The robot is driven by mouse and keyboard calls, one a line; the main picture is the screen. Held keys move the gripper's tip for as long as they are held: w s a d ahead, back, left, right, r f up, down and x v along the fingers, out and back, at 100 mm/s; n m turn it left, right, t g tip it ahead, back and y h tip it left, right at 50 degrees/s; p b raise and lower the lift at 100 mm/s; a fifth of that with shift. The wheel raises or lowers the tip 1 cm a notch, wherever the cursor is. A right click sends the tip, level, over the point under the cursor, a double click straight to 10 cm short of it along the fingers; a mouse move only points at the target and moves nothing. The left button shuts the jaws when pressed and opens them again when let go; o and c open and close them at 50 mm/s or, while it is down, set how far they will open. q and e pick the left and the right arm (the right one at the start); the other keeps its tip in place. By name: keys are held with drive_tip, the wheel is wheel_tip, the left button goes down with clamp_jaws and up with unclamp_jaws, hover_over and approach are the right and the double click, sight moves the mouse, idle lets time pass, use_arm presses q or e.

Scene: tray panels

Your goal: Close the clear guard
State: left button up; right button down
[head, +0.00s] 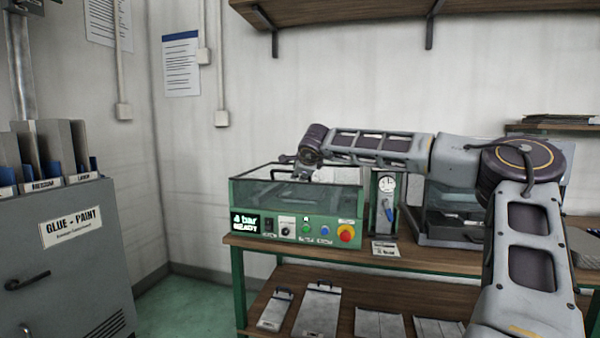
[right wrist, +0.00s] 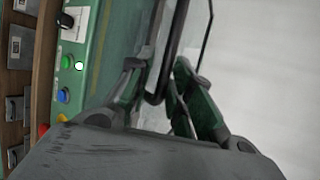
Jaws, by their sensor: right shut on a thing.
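The clear guard (head: 262,192) is a see-through panelled cover on the green machine (head: 285,234) at the left end of the bench. My right gripper (head: 298,172) is at the top of the guard, partly hidden by my own arm. In the right wrist view, its fingers (right wrist: 158,80) are shut on the guard's dark bar handle (right wrist: 153,98). A clear pane with a dark edge (right wrist: 205,45) shows beyond the fingers. How far the guard stands open is hard to tell. My left gripper is not in view.
The machine's front has a lit display (head: 245,222) and a red knob (head: 346,233). A gauge unit (head: 386,185) stands just right of it. A grey cabinet (head: 60,260) is at the left. Flat panels (head: 318,308) lie on the lower shelf.

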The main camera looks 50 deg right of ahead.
sight(297, 186)
drive_tip(key=c, duration=1.5)
unclamp_jaws()
drive_tip(key=f, duration=0.3)
drive_tip(key=shift+s+a+g, duration=0.2)
drive_tip(key=shift+a+g, duration=0.1)
drive_tip(key=shift+s+a+r, duration=0.1)
drive_tip(key=shift+r, duration=0.05)
drive_tip(key=shift+d+r+v, duration=0.1)
drive_tip(key=shift+r+v, duration=0.05)
drive_tip(key=shift+v, duration=1.9)
drive_tip(key=shift+d+r+v, duration=0.1)
drive_tip(key=shift+r+v, duration=0.05)
drive_tip(key=shift+v, duration=1.9)
drive_tip(key=shift+d+r+v, duration=0.15)
drive_tip(key=shift+r+v, duration=0.05)
drive_tip(key=shift+v, duration=1.85)
